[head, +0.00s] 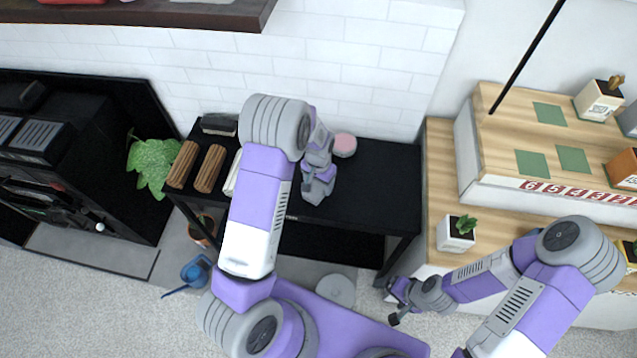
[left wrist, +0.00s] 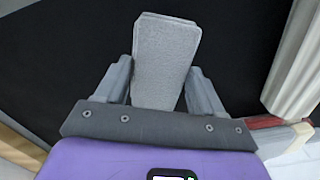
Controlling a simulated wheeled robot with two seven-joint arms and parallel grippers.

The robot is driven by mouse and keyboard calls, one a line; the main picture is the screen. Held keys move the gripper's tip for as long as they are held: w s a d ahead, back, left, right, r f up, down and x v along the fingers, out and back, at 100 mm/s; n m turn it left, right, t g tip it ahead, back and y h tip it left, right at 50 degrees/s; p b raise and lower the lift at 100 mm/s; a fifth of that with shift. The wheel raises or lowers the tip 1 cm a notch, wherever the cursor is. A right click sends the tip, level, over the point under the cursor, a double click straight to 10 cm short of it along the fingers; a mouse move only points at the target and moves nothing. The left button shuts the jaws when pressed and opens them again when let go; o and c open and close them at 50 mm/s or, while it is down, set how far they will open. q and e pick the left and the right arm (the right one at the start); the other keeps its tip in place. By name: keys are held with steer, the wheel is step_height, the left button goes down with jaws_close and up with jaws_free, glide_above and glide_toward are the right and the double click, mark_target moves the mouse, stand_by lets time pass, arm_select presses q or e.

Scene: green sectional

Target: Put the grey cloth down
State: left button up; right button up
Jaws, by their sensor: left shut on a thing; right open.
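The grey cloth (left wrist: 165,60) is a folded, narrow slab. In the left wrist view it stands out from between the two fingers of my left gripper (left wrist: 158,88), which is shut on it. In the head view my left gripper (head: 308,190) is over the black table (head: 375,190), and its hand and arm hide the cloth there. I cannot tell whether the cloth touches the tabletop. My right gripper (head: 396,306) is open and empty, low down beyond the table's front right corner.
On the table are two brown ribbed rolls (head: 196,166), a pink round item (head: 344,145) and a dark item (head: 219,124). A green plant (head: 152,160) is left. A wooden counter (head: 440,185) stands right. The tabletop's right part is clear. A blue watering can (head: 195,270) is on the floor.

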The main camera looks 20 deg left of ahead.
mark_target(319, 185)
arm_select(q)
steer(key=shift+f, duration=0.1)
steer(key=o, duration=1.1)
steer(key=shift+r, duration=0.25)
step_height(319, 185, up, 12)
steer(key=p, duration=0.3)
steer(key=shift+f, duration=0.1)
